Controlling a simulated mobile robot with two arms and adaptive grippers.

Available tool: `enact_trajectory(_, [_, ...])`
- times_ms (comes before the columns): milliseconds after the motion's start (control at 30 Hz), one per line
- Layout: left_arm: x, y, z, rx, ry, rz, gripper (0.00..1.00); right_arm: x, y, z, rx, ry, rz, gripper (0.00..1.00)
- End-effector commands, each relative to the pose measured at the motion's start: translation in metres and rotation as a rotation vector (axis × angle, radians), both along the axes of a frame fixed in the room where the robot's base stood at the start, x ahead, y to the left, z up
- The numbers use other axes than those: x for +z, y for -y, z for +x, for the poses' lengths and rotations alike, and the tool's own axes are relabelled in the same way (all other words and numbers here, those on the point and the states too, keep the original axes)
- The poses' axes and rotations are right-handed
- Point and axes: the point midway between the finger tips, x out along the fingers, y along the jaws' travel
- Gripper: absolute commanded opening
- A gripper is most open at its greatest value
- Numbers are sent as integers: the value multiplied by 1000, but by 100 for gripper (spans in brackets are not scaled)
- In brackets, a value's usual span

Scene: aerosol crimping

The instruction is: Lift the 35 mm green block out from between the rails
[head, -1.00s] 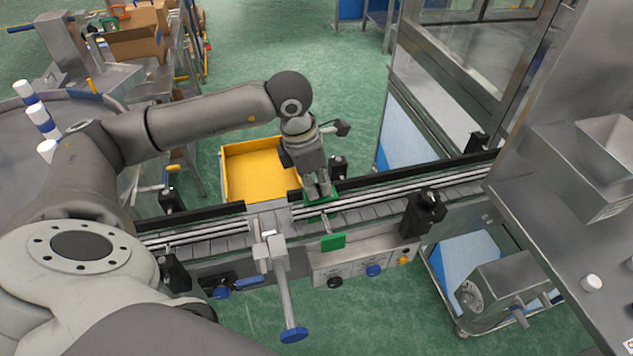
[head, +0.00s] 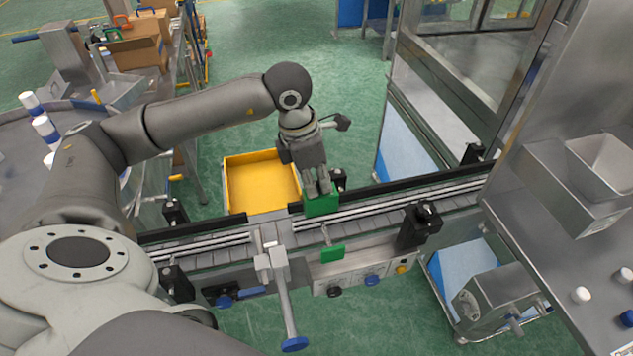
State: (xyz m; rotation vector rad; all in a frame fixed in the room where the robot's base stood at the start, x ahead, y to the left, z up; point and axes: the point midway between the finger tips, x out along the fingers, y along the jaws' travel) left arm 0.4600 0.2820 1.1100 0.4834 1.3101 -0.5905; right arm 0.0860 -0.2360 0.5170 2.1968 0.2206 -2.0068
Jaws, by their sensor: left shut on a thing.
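The green block (head: 321,205) shows over the conveyor's rails (head: 400,206), with its front face in view above the near rail. My left gripper (head: 319,190) points down from above and is shut on the block's upper part. The block looks raised, level or nearly so. I cannot tell whether its bottom edge is fully clear of the rails. My right gripper does not show.
A second green piece (head: 333,254) sits on the conveyor's front side, below the block. A yellow bin (head: 262,183) stands behind the conveyor, left of the gripper. A metal handle with a blue knob (head: 294,344) sticks out in front. A steel machine stands at right.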

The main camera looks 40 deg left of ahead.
Motion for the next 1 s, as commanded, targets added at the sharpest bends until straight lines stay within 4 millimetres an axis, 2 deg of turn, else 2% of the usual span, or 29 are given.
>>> enact_trajectory(700, [46,0,0,0,3,-1,0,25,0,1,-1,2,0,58])
enact_trajectory(1000, [52,0,0,0,1,-1,0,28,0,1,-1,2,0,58])
